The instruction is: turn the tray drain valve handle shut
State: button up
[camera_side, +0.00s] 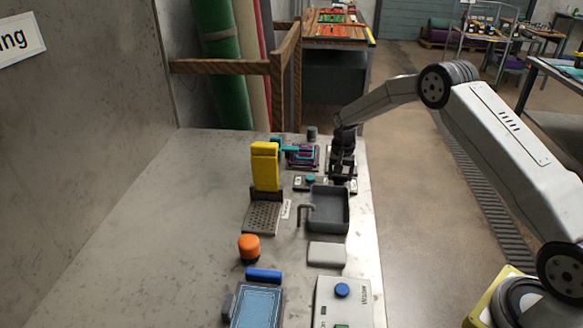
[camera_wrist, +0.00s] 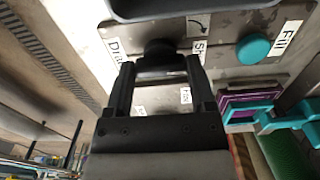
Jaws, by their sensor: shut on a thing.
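My gripper (camera_wrist: 160,68) is shut on the black drain valve handle (camera_wrist: 161,48), with one finger on each side of its dark bar. The handle sits on a grey panel (camera_wrist: 225,40) between a partly hidden "Drain" label (camera_wrist: 113,47) and a partly covered label starting "Sh" (camera_wrist: 199,47). A curved arrow is printed above. In the side view my gripper (camera_side: 341,180) is low over the panel behind the dark grey tray (camera_side: 347,212); the handle is hidden there. The tray's edge (camera_wrist: 165,10) shows at the top of the wrist view.
A teal knob (camera_wrist: 253,48) beside a "Fill" label (camera_wrist: 287,38) is close to the right of the handle. A purple and teal fixture (camera_side: 302,156) stands behind. A tap (camera_side: 303,214), yellow upright piece (camera_side: 265,168) and orange knob (camera_side: 249,247) stand left and front. The left bench is clear.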

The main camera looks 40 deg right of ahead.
jog(key=o, duration=1)
jog(key=shift+r, duration=3.95)
